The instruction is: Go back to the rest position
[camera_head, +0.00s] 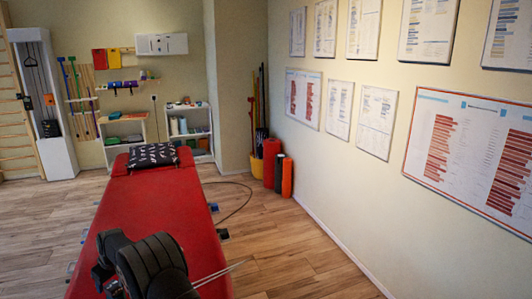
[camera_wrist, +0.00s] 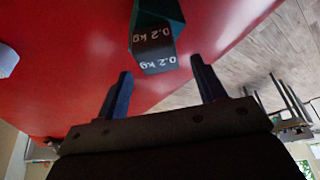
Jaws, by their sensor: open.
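My gripper (camera_wrist: 163,82) shows in the wrist view with its two dark fingers spread apart and nothing between them. Just past the fingertips is a dark green and black weight (camera_wrist: 157,42) marked "0.2 kg", on the red treatment table (camera_wrist: 85,65). A gap shows between the weight and each finger. In the head view, dark parts of my arm stand over the near end of the red table (camera_head: 140,205). The weight cannot be made out there, and the gripper's fingers are not clear.
A black patterned cushion (camera_head: 152,155) lies at the table's far end. A pale object (camera_wrist: 8,60) sits at the wrist view's left edge. Foam rollers (camera_head: 287,177) and a yellow bin (camera_head: 257,167) stand by the right wall. The wooden floor (camera_head: 285,235) right of the table is mostly clear.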

